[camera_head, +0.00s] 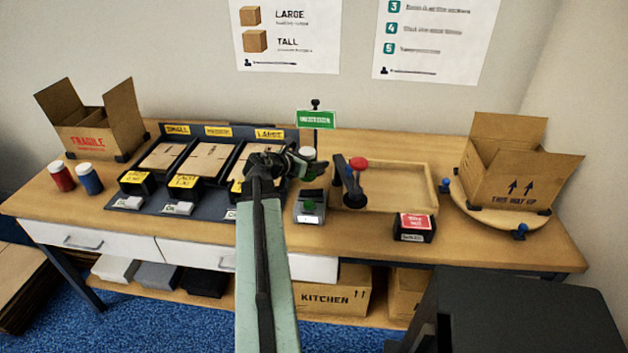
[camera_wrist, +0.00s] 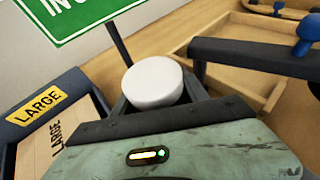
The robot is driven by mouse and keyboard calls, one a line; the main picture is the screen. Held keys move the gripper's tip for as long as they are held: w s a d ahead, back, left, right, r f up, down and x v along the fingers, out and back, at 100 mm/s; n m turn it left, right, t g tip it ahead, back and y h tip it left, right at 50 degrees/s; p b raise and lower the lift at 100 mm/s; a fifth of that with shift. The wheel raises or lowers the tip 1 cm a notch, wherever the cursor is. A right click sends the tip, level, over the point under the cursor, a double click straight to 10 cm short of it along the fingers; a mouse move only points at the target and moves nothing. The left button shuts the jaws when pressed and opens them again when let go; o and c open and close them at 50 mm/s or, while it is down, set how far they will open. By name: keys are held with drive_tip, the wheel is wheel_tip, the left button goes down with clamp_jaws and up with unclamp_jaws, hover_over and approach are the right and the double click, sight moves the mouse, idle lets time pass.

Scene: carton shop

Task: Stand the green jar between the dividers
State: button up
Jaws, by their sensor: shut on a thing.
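My gripper (camera_head: 305,163) is shut on a jar with a white lid (camera_head: 307,152). In the head view the jar is above the bench, close to the small device with a green top (camera_head: 311,207). An open carton marked THIS WAY UP (camera_head: 507,190) stands on a round board at the right. An open carton marked FRAGILE (camera_head: 93,140) stands at the back left.
A red jar (camera_head: 61,177) and a blue jar (camera_head: 90,180) stand at the left. A black rack (camera_head: 210,212) holds flat cartons. A green sign (camera_head: 316,119) on a post is close behind my gripper. A shallow wooden tray (camera_head: 400,208) lies to the right.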

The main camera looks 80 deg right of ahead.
wheel_tip(320, 180, down, 4)
drive_tip(key=b, duration=0.4)
drive_tip(key=shift+f+b, duration=0.25)
drive_tip(key=shift+b, duration=0.05)
drive_tip(key=shift+r, duration=0.2)
drive_tip(key=shift+f, duration=0.15)
drive_tip(key=o, duration=1.6)
drive_tip(key=shift+c, duration=0.2)
